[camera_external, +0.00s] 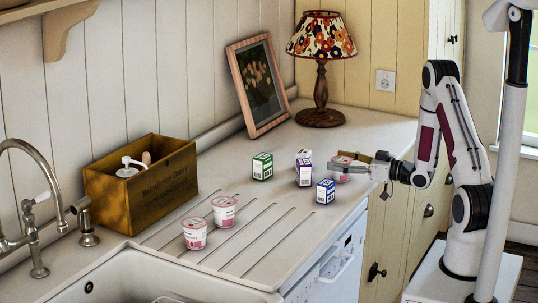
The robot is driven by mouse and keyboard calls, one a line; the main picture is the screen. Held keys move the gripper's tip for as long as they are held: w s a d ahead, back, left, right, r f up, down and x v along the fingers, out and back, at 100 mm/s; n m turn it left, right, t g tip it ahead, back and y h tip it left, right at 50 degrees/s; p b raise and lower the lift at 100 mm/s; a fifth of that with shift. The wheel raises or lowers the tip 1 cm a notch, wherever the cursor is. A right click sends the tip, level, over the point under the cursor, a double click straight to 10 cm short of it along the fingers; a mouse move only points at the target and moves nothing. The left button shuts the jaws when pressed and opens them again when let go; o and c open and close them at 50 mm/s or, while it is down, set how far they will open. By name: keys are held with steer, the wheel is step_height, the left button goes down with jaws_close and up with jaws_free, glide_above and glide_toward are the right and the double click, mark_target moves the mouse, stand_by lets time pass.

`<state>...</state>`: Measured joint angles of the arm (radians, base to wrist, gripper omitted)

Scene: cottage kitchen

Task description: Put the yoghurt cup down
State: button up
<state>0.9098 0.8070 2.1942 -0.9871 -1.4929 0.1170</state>
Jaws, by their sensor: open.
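A white and pink yoghurt cup (341,174) is at the right end of the group of small cartons, near the counter's front edge. My gripper (352,167) reaches in from the right, low over the counter, with its fingers beside this cup. The gripper is open; the fingers partly cover the cup, and I cannot tell whether they touch it. Two more yoghurt cups stand upright on the grooved drainboard, one farther back (224,212) and one nearer the sink (194,235).
Small cartons stand left of my gripper: a green one (262,167), a purple one (304,174) with another behind it, and a blue one (326,192). A wooden crate (150,198), a lamp (320,90) and a framed picture (259,90) stand farther back. The drainboard's right part is clear.

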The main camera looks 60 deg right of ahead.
steer(key=shift+s+d, duration=0.1)
steer(key=shift+s, duration=0.65)
steer(key=s, duration=0.4)
steer(key=shift+r, duration=0.25)
steer(key=shift+s, duration=1.15)
steer(key=shift+w, duration=0.15)
